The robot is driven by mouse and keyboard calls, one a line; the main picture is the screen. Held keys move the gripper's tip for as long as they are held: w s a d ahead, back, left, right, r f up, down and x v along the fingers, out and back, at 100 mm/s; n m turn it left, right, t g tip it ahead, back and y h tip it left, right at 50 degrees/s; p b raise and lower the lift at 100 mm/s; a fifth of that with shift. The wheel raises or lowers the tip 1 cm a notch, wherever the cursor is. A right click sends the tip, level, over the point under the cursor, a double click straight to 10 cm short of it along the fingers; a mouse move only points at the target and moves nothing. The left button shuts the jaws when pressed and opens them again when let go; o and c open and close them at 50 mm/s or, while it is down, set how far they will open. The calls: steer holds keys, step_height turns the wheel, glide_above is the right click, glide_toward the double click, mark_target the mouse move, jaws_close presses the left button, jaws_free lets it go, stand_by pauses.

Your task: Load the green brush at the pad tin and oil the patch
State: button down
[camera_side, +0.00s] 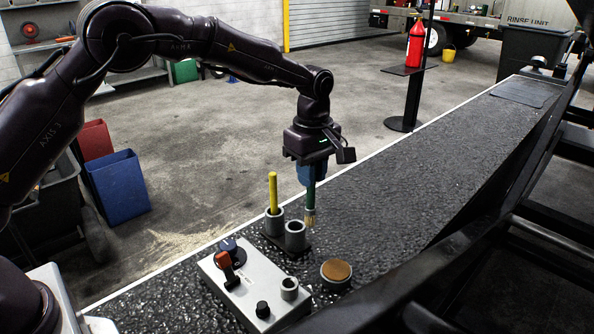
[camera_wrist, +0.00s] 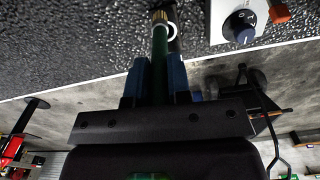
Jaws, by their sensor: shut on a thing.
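My gripper (camera_side: 308,178), with blue fingers, is shut on the green brush (camera_side: 310,198). The brush hangs upright with its pale bristles down, just right of the empty-looking grey cup (camera_side: 295,237) of a two-cup holder. Whether the bristles touch anything I cannot tell. In the wrist view the green handle (camera_wrist: 160,50) runs between the blue fingers (camera_wrist: 155,80). The round pad tin (camera_side: 336,281) with an orange-brown top stands on the black surface, below and right of the brush. A dark flat rectangle (camera_side: 526,92) lies at the far end; whether it is the patch I cannot tell.
A yellow handle (camera_side: 273,190) stands in the holder's other cup. A grey control box (camera_side: 238,293) with an orange-handled lever, knobs and a small cup is in front. A dark rail (camera_side: 450,250) borders the right side. The black bumpy surface (camera_side: 400,170) beyond the brush is clear.

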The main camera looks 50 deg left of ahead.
steer(key=d, duration=0.8)
step_height(320, 180, down, 6)
steer(key=shift+n, duration=0.4)
steer(key=shift+f, duration=0.75)
stand_by(1.4)
step_height(320, 180, up, 7)
stand_by(0.9)
steer(key=shift+a+r, duration=0.1)
stand_by(0.4)
